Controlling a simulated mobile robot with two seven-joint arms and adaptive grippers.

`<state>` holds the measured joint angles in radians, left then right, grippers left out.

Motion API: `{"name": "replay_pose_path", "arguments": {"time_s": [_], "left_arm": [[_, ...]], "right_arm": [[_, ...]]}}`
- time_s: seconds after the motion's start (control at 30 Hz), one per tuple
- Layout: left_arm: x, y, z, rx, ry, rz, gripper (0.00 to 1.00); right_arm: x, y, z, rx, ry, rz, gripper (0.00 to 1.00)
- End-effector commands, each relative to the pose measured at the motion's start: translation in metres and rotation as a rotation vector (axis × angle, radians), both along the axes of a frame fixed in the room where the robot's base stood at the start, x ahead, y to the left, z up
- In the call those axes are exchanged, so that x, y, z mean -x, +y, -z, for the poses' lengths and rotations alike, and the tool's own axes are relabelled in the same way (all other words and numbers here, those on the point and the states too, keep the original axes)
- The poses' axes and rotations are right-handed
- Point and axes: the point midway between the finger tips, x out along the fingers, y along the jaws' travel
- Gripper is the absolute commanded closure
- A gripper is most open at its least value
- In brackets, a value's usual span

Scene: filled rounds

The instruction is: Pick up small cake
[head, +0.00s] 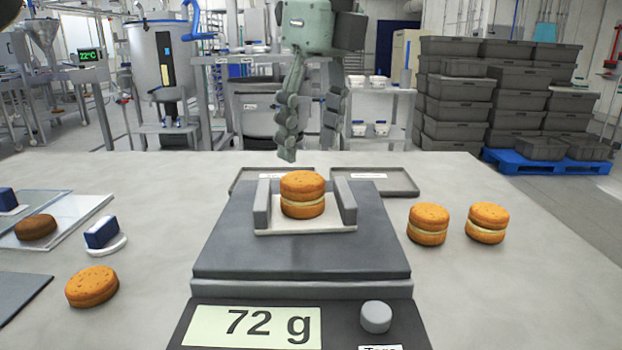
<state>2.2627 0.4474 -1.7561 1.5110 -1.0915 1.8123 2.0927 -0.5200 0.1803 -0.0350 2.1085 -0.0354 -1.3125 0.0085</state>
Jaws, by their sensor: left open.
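A small filled cake (303,194), two orange-brown rounds with a pale filling between them, sits on a white plate (304,222) between two grey side blocks on the scale (300,245). My left gripper (310,148) hangs above and behind this cake, fingers pointing down, open and empty. Its fingertips look apart from the cake. Two more filled cakes stand on the table to the right of the scale, one nearer (428,225) and one farther right (487,223). A single orange round (92,286) lies at the left front. My right gripper is not in view.
The scale display (252,326) reads 72 g, beside a grey knob (376,317). Two shallow dark trays, one at right (402,187), lie behind the scale. At left are a darker brown round (36,227) on a clear sheet and a blue block (101,232) on a white base.

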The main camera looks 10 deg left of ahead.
Motion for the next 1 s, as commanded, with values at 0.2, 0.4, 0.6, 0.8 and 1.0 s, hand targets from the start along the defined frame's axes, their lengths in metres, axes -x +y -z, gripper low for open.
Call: {"name": "replay_pose_path", "arguments": {"time_s": [0.2, 0.4, 0.6, 0.8, 1.0], "left_arm": [[-0.001, 0.003, 0.021, -0.002, 0.003, 0.001, 0.42], [-0.001, 0.007, 0.045, -0.002, 0.003, 0.001, 0.42], [-0.003, 0.011, 0.072, 0.000, 0.002, 0.001, 0.42], [-0.003, 0.011, 0.077, 0.001, 0.000, 0.000, 0.42], [-0.003, 0.011, 0.076, 0.001, 0.000, 0.000, 0.56]], "right_arm": [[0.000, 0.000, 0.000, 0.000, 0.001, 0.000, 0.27], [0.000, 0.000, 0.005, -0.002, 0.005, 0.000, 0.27], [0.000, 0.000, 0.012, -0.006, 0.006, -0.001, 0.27], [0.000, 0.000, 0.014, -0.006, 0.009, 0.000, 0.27], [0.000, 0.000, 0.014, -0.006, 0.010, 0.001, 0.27]]}}
